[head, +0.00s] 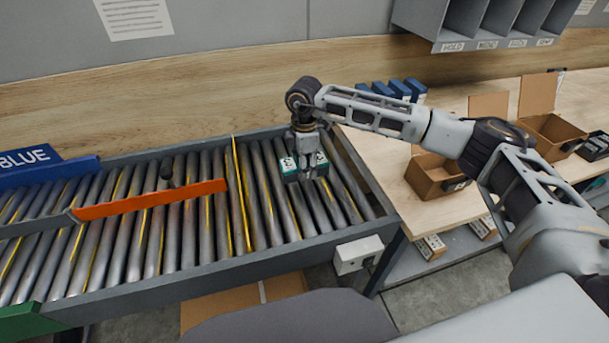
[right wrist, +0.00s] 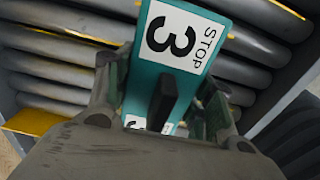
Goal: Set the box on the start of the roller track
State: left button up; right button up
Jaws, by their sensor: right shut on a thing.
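The box (head: 291,171) is small and teal with white labels; in the right wrist view the box (right wrist: 182,45) shows a label reading "STOP 3". My right gripper (head: 306,170) is shut on it, pointing down, with a finger on either side in the right wrist view (right wrist: 165,100). The box is over the right-hand end of the roller track (head: 190,240). I cannot tell whether it touches the rollers. My left gripper is not in view.
An orange diverter bar (head: 150,200) crosses the rollers at the left, and a yellow strip (head: 241,195) lies before it. A blue "BLUE" sign (head: 30,160) stands far left. Open cardboard boxes (head: 434,178) and several blue boxes (head: 400,89) sit on the right table (head: 440,211).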

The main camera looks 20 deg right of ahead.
notch_tip(320, 180, down, 4)
jog(key=shift+r, duration=0.1)
jog(key=shift+f, duration=0.2)
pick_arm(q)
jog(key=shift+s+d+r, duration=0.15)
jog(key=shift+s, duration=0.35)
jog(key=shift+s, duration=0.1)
pick_arm(e)
jog(key=shift+f, duration=0.15)
